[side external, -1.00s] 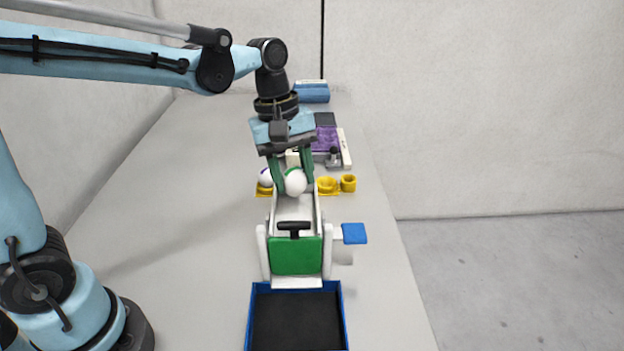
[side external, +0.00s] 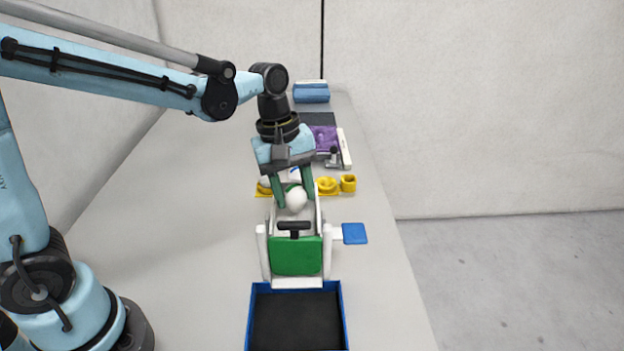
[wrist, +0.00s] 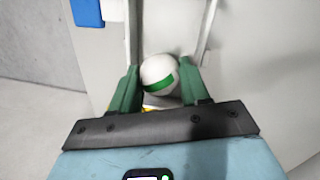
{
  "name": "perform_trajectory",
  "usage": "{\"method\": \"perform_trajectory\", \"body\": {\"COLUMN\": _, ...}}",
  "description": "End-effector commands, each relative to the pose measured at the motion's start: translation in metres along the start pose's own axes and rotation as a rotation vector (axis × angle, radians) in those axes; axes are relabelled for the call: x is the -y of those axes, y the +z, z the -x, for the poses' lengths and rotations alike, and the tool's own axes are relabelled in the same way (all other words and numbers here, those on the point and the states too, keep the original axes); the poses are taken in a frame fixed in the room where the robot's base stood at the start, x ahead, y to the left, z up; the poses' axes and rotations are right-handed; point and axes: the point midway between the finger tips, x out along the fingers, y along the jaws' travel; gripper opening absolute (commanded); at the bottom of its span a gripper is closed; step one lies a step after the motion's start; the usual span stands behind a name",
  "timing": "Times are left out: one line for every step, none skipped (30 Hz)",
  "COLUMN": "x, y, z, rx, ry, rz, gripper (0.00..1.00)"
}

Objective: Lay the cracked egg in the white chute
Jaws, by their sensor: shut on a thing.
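A white egg with a green band (wrist: 159,73) is between the green fingers of my gripper (wrist: 158,88) in the wrist view. In the side view the egg (side external: 296,199) shows below my gripper (side external: 294,195), which is shut on it. The egg is low in the upper part of the white chute (side external: 320,216), between its side walls. I cannot tell whether it touches the chute floor. A green gate (side external: 296,256) with a black handle (side external: 294,226) closes the chute's lower end. No crack can be made out on the egg.
A blue-rimmed black tray (side external: 342,318) lies in front of the chute. A blue flap (side external: 354,233) sticks out at its right. Yellow cups (side external: 328,185) stand behind, with a purple pad (side external: 323,138) and a blue box (side external: 311,93) farther back.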

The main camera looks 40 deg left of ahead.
Motion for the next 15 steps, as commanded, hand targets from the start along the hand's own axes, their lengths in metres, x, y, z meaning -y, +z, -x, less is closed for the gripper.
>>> {"method": "perform_trajectory", "body": {"x": 0.0, "y": -0.0001, "z": -0.0005, "rx": 0.0, "ry": 0.0, "rz": 0.0, "gripper": 0.35}}
{"method": "perform_trajectory", "body": {"x": 0.0, "y": -0.0001, "z": -0.0007, "rx": 0.0, "ry": 0.0, "rz": 0.0, "gripper": 0.35}}
{"method": "perform_trajectory", "body": {"x": 0.0, "y": -0.0002, "z": -0.0011, "rx": 0.0, "ry": 0.0, "rz": 0.0, "gripper": 0.35}}
{"method": "perform_trajectory", "body": {"x": 0.0001, "y": -0.0002, "z": -0.0015, "rx": 0.0, "ry": 0.0, "rz": 0.0, "gripper": 0.35}}
{"method": "perform_trajectory", "body": {"x": 0.0001, "y": -0.0002, "z": -0.0018, "rx": 0.0, "ry": 0.0, "rz": 0.0, "gripper": 0.35}}
{"method": "perform_trajectory", "body": {"x": 0.0001, "y": -0.0003, "z": -0.0022, "rx": 0.0, "ry": 0.0, "rz": 0.0, "gripper": 0.35}}
{"method": "perform_trajectory", "body": {"x": 0.0002, "y": -0.0003, "z": -0.0025, "rx": 0.0, "ry": 0.0, "rz": 0.0, "gripper": 0.35}}
{"method": "perform_trajectory", "body": {"x": 0.0002, "y": -0.0004, "z": -0.0028, "rx": 0.0, "ry": 0.0, "rz": 0.0, "gripper": 0.35}}
{"method": "perform_trajectory", "body": {"x": 0.0003, "y": -0.0004, "z": -0.0032, "rx": 0.0, "ry": 0.0, "rz": 0.0, "gripper": 0.35}}
{"method": "perform_trajectory", "body": {"x": 0.0003, "y": -0.0004, "z": -0.0036, "rx": 0.0, "ry": 0.0, "rz": 0.0, "gripper": 0.35}}
{"method": "perform_trajectory", "body": {"x": 0.0004, "y": -0.0005, "z": -0.0039, "rx": 0.0, "ry": 0.0, "rz": 0.0, "gripper": 0.35}}
{"method": "perform_trajectory", "body": {"x": 0.0005, "y": -0.0005, "z": -0.0043, "rx": 0.0, "ry": 0.0, "rz": 0.0, "gripper": 0.35}}
{"method": "perform_trajectory", "body": {"x": 0.0005, "y": -0.0005, "z": -0.0047, "rx": 0.0, "ry": 0.0, "rz": 0.0, "gripper": 0.35}}
{"method": "perform_trajectory", "body": {"x": 0.0006, "y": -0.0005, "z": -0.005, "rx": 0.0, "ry": 0.0, "rz": 0.0, "gripper": 0.35}}
{"method": "perform_trajectory", "body": {"x": 0.0007, "y": -0.0006, "z": -0.0055, "rx": 0.0, "ry": 0.0, "rz": 0.0, "gripper": 0.35}}
